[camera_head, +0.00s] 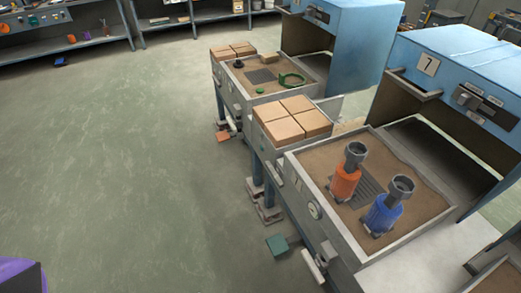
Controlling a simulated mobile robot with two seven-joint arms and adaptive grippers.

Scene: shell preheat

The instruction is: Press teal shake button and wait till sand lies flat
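A teal pedal-like button (278,244) sticks out low at the front of the nearer station. The sand (410,170) fills the nearer station's tray (372,258); its surface looks slightly uneven at the edges, with a dark grate patch (372,197) showing in the middle. An orange cylinder with a grey cup-shaped top (345,182) and a blue one of the same shape (382,213) stand upright in this sand. Neither of my grippers shows; only a purple and dark piece is cut off at the bottom left corner.
A farther station has a sand tray (227,70) with a green ring (291,80), and an orange pedal (223,136) below. Tan blocks (292,118) sit beside the nearer tray. Blue hoods rise behind both trays. A white cylinder (312,266) juts out near the teal button.

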